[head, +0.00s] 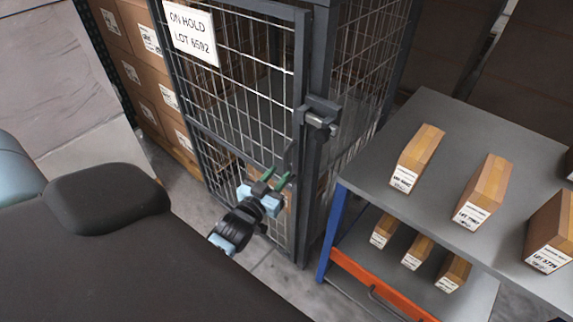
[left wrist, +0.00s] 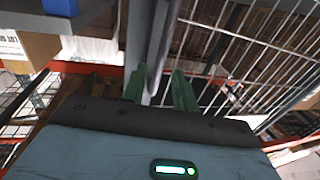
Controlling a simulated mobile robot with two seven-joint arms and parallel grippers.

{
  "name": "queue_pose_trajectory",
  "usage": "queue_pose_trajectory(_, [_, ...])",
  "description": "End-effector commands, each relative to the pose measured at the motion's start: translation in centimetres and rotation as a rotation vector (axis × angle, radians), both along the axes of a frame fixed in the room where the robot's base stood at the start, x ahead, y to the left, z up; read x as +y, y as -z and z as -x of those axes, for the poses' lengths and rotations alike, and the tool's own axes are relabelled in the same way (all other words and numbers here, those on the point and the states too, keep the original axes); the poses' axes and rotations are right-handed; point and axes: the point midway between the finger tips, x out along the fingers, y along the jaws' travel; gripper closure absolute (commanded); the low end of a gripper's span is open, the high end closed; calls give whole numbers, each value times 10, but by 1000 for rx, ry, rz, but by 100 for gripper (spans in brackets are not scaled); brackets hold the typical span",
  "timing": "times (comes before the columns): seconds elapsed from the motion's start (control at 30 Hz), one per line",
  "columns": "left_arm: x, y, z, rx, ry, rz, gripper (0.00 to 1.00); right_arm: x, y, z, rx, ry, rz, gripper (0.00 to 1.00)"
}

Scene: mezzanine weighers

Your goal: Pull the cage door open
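The cage door (head: 247,118) is a dark grey frame with wire mesh and a white sign (head: 191,34) reading "ON HOLD LOT 6592". It stands upright against the cage post (head: 318,70) and looks shut. A latch (head: 320,114) sits on the post side. A dark upright handle (head: 290,158) is on the door's right edge. My left gripper (head: 277,179) is at the handle's lower end, its green fingers apart. In the left wrist view the open fingers (left wrist: 160,84) have a grey upright bar between or just beyond them; contact cannot be told. My right gripper is out of view.
A grey shelf unit (head: 433,105) with a blue leg and orange rail stands close to the right of the door, holding several labelled cartons (head: 481,190). Stacked brown boxes (head: 131,62) stand left of the cage. Some bare floor shows before the door.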

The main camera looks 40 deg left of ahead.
Motion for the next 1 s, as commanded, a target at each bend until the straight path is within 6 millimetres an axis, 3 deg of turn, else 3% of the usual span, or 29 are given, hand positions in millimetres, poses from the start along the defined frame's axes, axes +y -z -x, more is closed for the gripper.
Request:
queue_pose_trajectory(0.3, [5, 0, -41, 0, 0, 0, 71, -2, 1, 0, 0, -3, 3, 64])
queue_pose_trajectory(0.73, [6, 0, -50, 1, 0, 0, 71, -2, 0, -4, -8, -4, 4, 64])
queue_pose_trajectory(0.93, [6, 0, -49, 1, 0, 0, 97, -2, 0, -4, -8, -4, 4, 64])
queue_pose_trajectory(1.0, [6, 0, -49, 1, 0, 0, 100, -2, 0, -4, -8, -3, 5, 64])
